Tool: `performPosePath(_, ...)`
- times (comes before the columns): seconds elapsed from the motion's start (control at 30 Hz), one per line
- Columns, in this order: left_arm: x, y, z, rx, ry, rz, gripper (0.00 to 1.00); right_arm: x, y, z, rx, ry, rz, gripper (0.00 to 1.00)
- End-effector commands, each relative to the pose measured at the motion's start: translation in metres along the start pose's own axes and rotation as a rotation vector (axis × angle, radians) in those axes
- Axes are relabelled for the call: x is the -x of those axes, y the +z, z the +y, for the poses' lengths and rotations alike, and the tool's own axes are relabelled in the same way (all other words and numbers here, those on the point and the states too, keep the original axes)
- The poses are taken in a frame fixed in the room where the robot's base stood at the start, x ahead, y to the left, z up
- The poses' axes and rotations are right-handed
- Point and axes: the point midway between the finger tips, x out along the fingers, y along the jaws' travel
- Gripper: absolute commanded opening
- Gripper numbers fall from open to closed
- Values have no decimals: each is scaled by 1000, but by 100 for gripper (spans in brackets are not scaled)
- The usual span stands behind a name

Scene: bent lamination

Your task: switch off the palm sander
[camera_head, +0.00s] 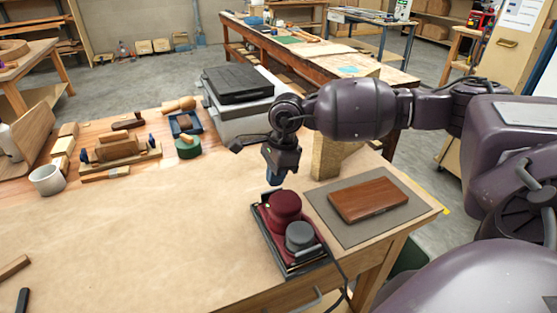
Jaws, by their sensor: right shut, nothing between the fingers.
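The palm sander (284,208) is dark red with a grey round part at its front. It sits on a black base (279,250) near the right part of the workbench's front edge, and a dark cord runs from it over the edge. A small green spot shows on its left side. My right gripper (275,180) points down just above and behind the sander's red top. It is shut and empty, and I cannot tell whether its tips touch the sander. My left gripper is not in view.
A wooden block (325,160) stands behind the mat. The brown-paper-covered middle (150,235) is clear.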

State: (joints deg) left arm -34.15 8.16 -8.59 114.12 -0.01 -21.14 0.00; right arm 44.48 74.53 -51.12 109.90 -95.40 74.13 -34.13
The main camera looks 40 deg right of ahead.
Motion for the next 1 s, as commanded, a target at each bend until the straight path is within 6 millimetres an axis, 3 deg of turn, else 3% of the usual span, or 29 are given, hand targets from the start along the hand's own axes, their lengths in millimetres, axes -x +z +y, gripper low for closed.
performPosePath(0.1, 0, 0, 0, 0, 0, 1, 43, -20, 0, 1, 0, 2, -1, 0)
performPosePath(0.33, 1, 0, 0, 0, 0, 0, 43, -45, 0, 0, 1, 1, -1, 0)
performPosePath(1.0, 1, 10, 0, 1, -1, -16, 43, -60, 3, 0, 5, 4, 69, 0)
